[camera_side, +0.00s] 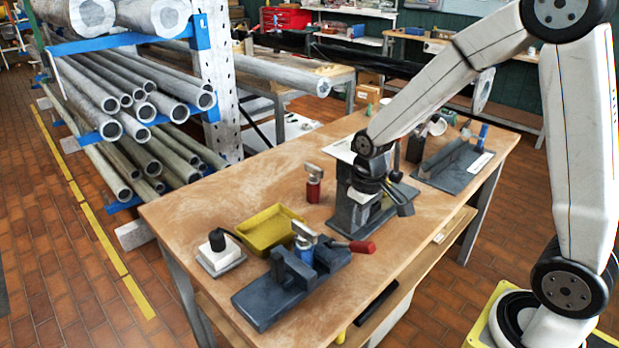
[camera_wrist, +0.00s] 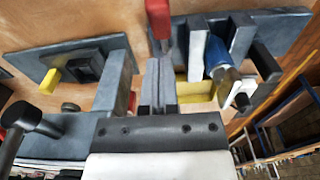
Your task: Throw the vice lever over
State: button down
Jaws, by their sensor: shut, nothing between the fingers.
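The dark grey vice (camera_side: 270,298) sits at the near left of the bench in the side view, with a blue tool (camera_side: 305,240) upright at its jaws. Its lever (camera_side: 362,246) has a red handle sticking out to the right. In the wrist view the vice (camera_wrist: 285,35) is at the upper right and the red handle (camera_wrist: 158,18) is at top centre, just beyond my fingertips. My gripper (camera_side: 404,208) is shut and empty, over the bench to the upper right of the lever. Its closed fingers (camera_wrist: 158,80) show in the wrist view; the picture does not settle contact with the handle.
A grey block fixture (camera_side: 350,212) stands close beside my gripper. A red-handled tool (camera_side: 314,186), yellow tray (camera_side: 268,236) and white block with black knob (camera_side: 218,256) stand near the vice. Another grey fixture (camera_side: 450,172) lies at the right.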

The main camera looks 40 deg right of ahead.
jog(key=s+r, duration=0.6)
jog(key=s, duration=0.1)
jog(key=shift+r, duration=0.25)
dwell(0.3)
jog(key=a+f+t, duration=0.2)
jog(key=a+f, duration=0.1)
jog(key=f, duration=0.3)
jog(key=shift+s+a, duration=0.2)
jog(key=shift+s, duration=0.15)
